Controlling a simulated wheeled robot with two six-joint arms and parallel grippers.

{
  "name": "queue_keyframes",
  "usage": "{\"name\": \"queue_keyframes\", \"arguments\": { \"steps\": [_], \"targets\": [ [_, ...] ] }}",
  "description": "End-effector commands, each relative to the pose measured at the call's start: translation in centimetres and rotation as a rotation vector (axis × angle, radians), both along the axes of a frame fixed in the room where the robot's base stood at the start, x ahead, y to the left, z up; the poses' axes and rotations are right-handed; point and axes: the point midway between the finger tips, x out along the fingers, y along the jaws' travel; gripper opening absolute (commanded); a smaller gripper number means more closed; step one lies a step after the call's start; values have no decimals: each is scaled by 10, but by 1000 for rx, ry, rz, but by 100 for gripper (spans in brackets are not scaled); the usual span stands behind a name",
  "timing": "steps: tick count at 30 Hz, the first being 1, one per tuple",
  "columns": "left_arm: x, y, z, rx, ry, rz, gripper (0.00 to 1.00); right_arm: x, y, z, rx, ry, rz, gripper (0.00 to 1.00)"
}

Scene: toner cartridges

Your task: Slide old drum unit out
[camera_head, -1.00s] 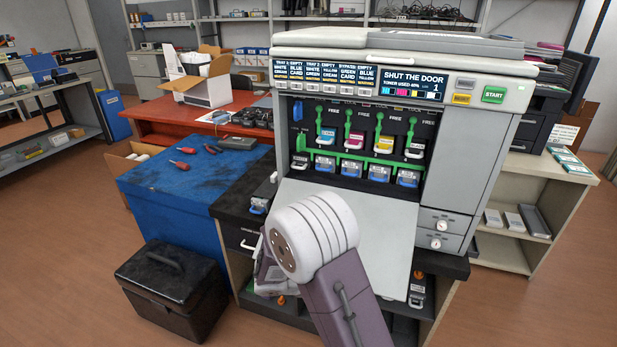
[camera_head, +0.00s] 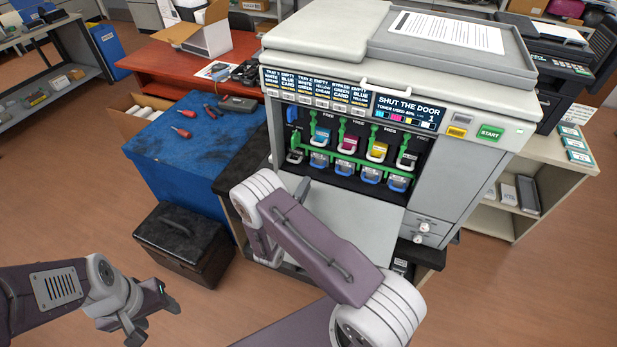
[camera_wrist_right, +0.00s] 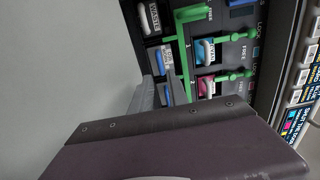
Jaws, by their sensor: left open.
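The open printer (camera_head: 440,170) shows a lower row of drum units with blue handles, among them one at the left (camera_head: 318,160) and one at the right (camera_head: 398,183). Above them sit cyan (camera_head: 320,135), magenta, yellow and black toner cartridges with green levers. In the right wrist view the right gripper's grey fingers (camera_wrist_right: 165,93) point at the left end of the lower row, close to a blue-handled drum unit (camera_wrist_right: 165,60). Their grip is unclear. My left gripper (camera_head: 155,312) is open and empty, low at the left, away from the printer.
The lowered printer door (camera_head: 345,215) lies in front of the bay, partly behind my right arm. A black box (camera_head: 185,245) stands on the floor beside the blue cabinet (camera_head: 200,150), which holds screwdrivers and pliers. The floor at the lower left is clear around the left arm.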

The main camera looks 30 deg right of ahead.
Motion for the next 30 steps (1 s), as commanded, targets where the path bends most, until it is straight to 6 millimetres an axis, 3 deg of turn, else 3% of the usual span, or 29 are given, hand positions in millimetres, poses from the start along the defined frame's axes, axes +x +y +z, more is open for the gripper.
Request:
{"name": "queue_keyframes", "arguments": {
  "steps": [15,21,30],
  "targets": [
    [0,0,-22,0,0,0,55,51,-63,-1,1,-4,-6,20],
    [0,0,-27,0,0,0,55,62,-74,0,1,-2,-4,20],
    [0,0,-26,0,-1,0,55,63,-75,1,1,-2,-3,20]
  ]
}}
